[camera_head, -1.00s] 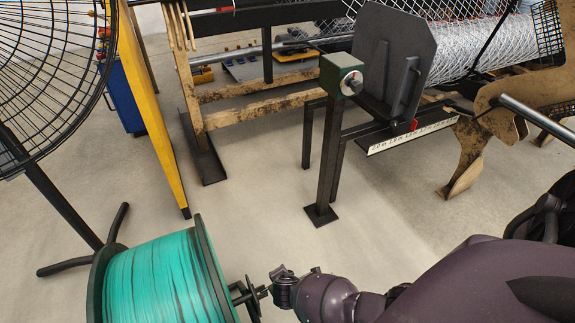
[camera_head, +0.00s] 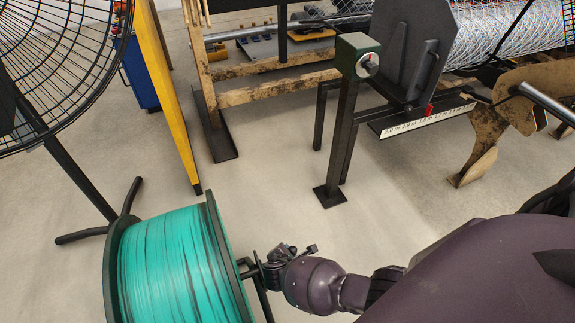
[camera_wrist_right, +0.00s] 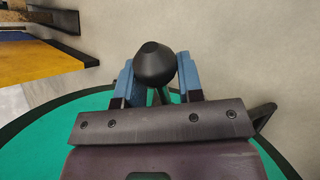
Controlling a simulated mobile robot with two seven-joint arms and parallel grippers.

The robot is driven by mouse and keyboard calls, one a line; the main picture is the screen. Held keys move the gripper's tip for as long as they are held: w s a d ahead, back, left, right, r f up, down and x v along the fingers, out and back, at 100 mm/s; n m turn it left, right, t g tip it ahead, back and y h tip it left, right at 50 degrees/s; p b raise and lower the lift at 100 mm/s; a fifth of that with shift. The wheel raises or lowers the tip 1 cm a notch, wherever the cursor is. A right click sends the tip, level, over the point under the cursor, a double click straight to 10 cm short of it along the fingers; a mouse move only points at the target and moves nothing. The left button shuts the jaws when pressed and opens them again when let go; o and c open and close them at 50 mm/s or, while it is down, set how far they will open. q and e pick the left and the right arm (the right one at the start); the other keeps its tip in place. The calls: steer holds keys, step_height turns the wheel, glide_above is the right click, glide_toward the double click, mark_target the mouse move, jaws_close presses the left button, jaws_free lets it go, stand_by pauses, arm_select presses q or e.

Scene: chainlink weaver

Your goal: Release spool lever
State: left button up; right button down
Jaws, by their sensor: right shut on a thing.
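The teal spool (camera_head: 170,265) with dark flanges lies at the lower left of the head view; its green surface also fills the lower left of the right wrist view (camera_wrist_right: 35,145). My right gripper (camera_head: 258,271) is at the right-hand side of the spool. In the right wrist view, the gripper's two blue fingers (camera_wrist_right: 157,80) are shut on a black tapered knob (camera_wrist_right: 153,62), which looks like the end of the spool lever. The lever's shaft is mostly hidden behind the gripper. My left gripper is not in view.
A dark post with a green control box (camera_head: 356,52) stands ahead, near the mesh machine (camera_head: 500,35). The floor between spool and post is clear.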

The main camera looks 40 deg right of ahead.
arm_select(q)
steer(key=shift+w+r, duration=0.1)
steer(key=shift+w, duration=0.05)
arm_select(e)
steer(key=c, duration=0.8)
jaws_free()
steer(key=shift+o, duration=0.2)
steer(key=shift+r, duration=0.1)
steer(key=shift+a+r, duration=0.15)
steer(key=shift+r, duration=0.05)
arm_select(q)
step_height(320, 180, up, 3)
steer(key=p, duration=0.4)
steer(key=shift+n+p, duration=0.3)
steer(key=shift+p, duration=0.1)
arm_select(e)
steer(key=v, duration=1)
steer(key=shift+s, duration=0.15)
steer(key=shift+a, duration=0.1)
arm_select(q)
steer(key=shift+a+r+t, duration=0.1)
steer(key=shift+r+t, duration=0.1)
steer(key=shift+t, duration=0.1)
